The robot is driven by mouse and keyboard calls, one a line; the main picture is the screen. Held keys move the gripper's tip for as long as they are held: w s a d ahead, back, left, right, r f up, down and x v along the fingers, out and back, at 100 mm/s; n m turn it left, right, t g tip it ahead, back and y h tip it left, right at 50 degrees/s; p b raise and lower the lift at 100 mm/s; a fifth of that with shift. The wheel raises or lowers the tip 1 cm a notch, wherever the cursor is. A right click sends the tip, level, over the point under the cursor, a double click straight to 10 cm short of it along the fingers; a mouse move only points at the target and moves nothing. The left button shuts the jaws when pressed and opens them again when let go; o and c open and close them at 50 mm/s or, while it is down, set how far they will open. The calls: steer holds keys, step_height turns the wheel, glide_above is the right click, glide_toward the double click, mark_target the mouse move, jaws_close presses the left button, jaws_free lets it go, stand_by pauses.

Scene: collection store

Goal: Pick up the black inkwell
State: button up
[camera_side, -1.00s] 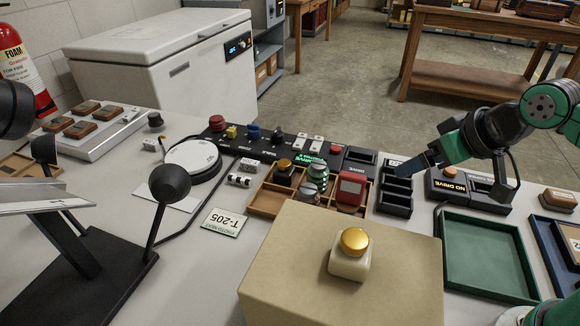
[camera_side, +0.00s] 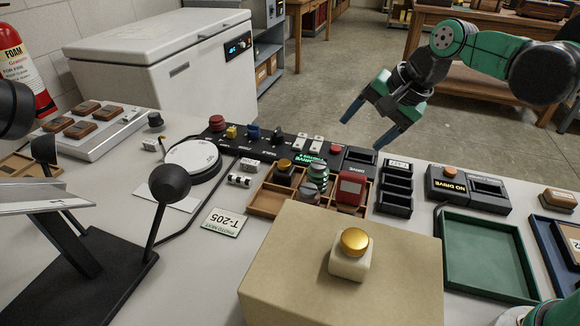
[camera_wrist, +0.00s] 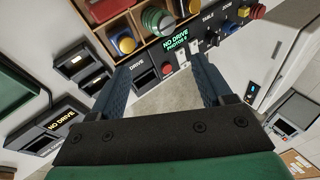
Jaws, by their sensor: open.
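A dark jar with an orange-gold cap (camera_side: 284,168) sits in the back left compartment of the wooden divided tray (camera_side: 262,204); it looks like the black inkwell, but its body is too small to be sure. My gripper (camera_side: 367,128) is open and empty, in the air to the right of and beyond the tray. Its two blue fingers stand apart in the wrist view (camera_wrist: 163,84).
A large tan box (camera_side: 290,250) with a cream, gold-capped jar (camera_side: 350,255) on it stands in front of the tray. A black control panel (camera_side: 270,142) runs behind. Black bins (camera_side: 396,190) and a green tray (camera_side: 485,258) lie to the right.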

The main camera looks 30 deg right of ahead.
mark_target(286, 162)
steer(key=w+a+f+m, duration=0.1)
steer(key=w+m, duration=0.1)
steer(key=w+a+f+m+g+y, duration=0.1)
steer(key=w+m, duration=0.1)
steer(key=w+a+f+m, duration=0.1)
steer(key=w+m, duration=0.1)
steer(key=m, duration=0.1)
steer(key=shift+w+a+f, duration=0.1)
steer(key=shift+w+a, duration=0.05)
steer(key=shift+w, duration=0.15)
steer(key=w+a+f+m, duration=0.1)
steer(key=m, duration=0.1)
steer(key=w+a+f+m+y, duration=0.1)
steer(key=f+m, duration=0.1)
steer(key=w+a+f+m+g, duration=0.1)
steer(key=w+f+m, duration=0.1)
steer(key=shift+f+m+y, duration=0.2)
steer(key=shift+m+y, duration=0.1)
steer(key=shift+y, duration=0.1)
steer(key=shift+x, duration=2.8)
steer(key=shift+c, duration=0.2)
jaws_close()
